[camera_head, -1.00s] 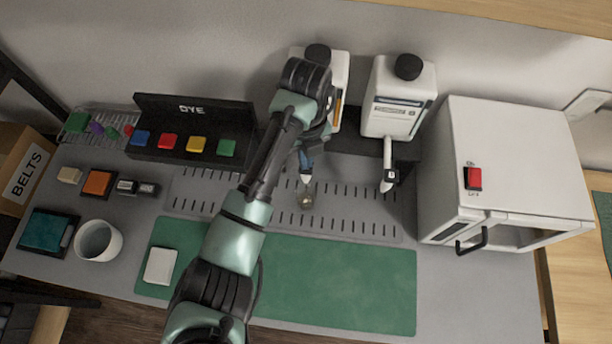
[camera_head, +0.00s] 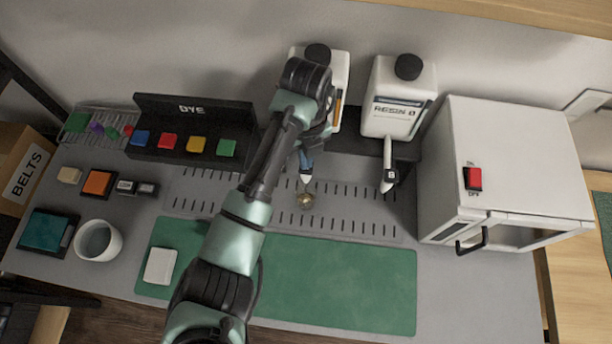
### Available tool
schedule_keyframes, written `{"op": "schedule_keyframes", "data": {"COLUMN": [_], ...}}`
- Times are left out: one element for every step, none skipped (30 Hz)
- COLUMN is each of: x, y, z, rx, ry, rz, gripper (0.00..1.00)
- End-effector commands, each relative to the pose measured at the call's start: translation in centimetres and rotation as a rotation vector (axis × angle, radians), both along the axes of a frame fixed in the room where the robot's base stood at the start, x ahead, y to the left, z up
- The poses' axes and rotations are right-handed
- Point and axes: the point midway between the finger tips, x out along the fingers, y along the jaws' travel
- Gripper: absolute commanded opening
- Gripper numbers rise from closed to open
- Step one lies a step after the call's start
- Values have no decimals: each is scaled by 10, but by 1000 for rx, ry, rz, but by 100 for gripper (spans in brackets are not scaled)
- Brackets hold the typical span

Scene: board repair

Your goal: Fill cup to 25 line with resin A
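Two white resin bottles stand at the back of the table. The left bottle (camera_head: 340,82) is partly hidden by my arm, so its label cannot be read. The right bottle (camera_head: 395,100) is labelled as resin, and its white nozzle (camera_head: 388,168) points down to the perforated plate. A small clear cup (camera_head: 305,201) with a brownish tint sits on the plate just below the left nozzle (camera_head: 306,172). Its fill line is too small to read. My gripper (camera_head: 316,136) is at the left dispenser, above and behind the cup; its fingers are hidden by my wrist.
A white oven (camera_head: 510,165) with a red switch stands at the right. The dye rack (camera_head: 190,118), a white mug (camera_head: 98,241) and small blocks are at the left. The green mat (camera_head: 350,275) in front is mostly clear, with a white block (camera_head: 160,266) on it.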

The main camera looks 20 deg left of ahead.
Motion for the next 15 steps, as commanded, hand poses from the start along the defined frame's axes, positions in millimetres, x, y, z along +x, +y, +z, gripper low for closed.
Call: {"op": "schedule_keyframes", "data": {"x": [-1, -1, -1, -1, -1, -1, -1, -1, -1, -1, -1, -1, -1, -1, -1], "y": [-1, -1, -1, -1, -1, -1, -1, -1, -1, -1, -1, -1, -1, -1, -1], "z": [-1, -1, -1, -1, -1, -1, -1, -1, -1, -1, -1, 1, 3, 6, 10], "rx": [-1, -1, -1, -1, -1, -1, -1, -1, -1, -1, -1, -1, -1, -2, -2], "ry": [4, 4, 4, 4, 4, 4, 4, 4, 4, 4, 4, 4, 4, 3, 3], "rz": [-1, -1, -1, -1, -1, -1, -1, -1, -1, -1, -1, -1, -1, -1, -1], "gripper": [0, 0, 0, 0, 0, 0, 0, 0, 0, 0, 0, 0, 0, 0, 0]}}
